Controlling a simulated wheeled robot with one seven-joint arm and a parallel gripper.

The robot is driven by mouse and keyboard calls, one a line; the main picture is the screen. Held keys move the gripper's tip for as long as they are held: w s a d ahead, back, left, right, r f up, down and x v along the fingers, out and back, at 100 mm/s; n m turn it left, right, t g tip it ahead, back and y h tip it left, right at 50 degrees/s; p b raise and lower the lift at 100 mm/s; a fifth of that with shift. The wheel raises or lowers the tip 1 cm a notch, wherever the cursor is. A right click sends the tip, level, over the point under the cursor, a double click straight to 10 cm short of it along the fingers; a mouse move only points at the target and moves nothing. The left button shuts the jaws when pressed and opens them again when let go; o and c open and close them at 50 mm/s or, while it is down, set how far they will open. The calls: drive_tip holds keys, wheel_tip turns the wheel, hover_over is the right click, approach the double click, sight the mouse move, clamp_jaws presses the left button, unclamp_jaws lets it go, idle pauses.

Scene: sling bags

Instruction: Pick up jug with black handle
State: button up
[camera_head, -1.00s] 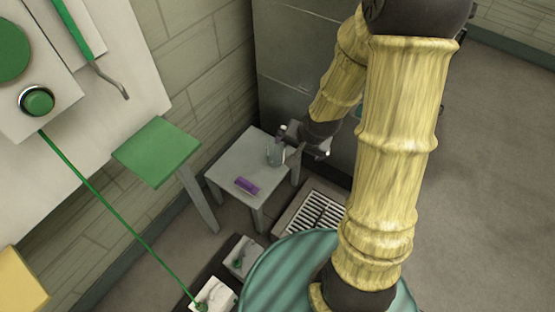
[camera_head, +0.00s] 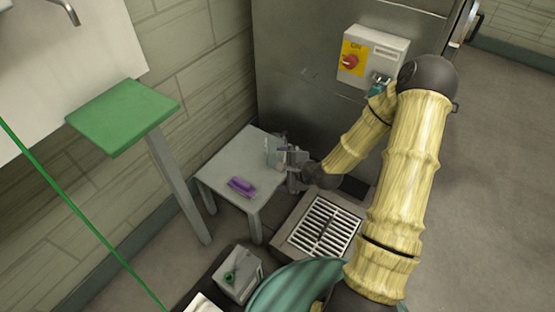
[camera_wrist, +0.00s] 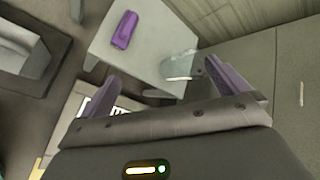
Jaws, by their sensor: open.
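The jug (camera_head: 272,152) is a small clear, greyish vessel standing on the small grey table, near its far right edge. In the wrist view the jug (camera_wrist: 180,68) shows beyond my fingers, between them and closer to the right one. Its handle cannot be made out clearly. My gripper (camera_head: 284,157) is at the table's right side, beside the jug and partly in front of it. In the wrist view the two purple fingers of my gripper (camera_wrist: 160,78) are spread apart with nothing held between them.
The grey table (camera_head: 225,172) also bears a purple object (camera_head: 241,187) near its front. A green-topped stand (camera_head: 124,115) is at the left by the wall. A floor grate (camera_head: 325,226) and a box (camera_head: 238,272) lie in front.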

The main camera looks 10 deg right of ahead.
sight(280, 153)
drive_tip(key=w+d+f+m+t+h+b, duration=0.1)
drive_tip(key=w+d+f+m+t+b, duration=0.1)
drive_tip(key=f+m+t+b, duration=0.2)
drive_tip(key=w+d+f+m+t+b, duration=0.3)
drive_tip(key=f+m+t+b, duration=0.1)
drive_tip(key=f+m+b, duration=0.6)
drive_tip(key=shift+w+d+f+m+h+b, duration=0.25)
drive_tip(key=shift+w+m+h+b, duration=0.15)
drive_tip(key=shift+m+b, duration=0.8)
drive_tip(key=b+x, duration=0.6)
drive_tip(key=x, duration=0.5)
drive_tip(key=shift+w+a+r, duration=0.1)
drive_tip(key=shift+w+a, duration=0.05)
drive_tip(key=shift+w, duration=0.4)
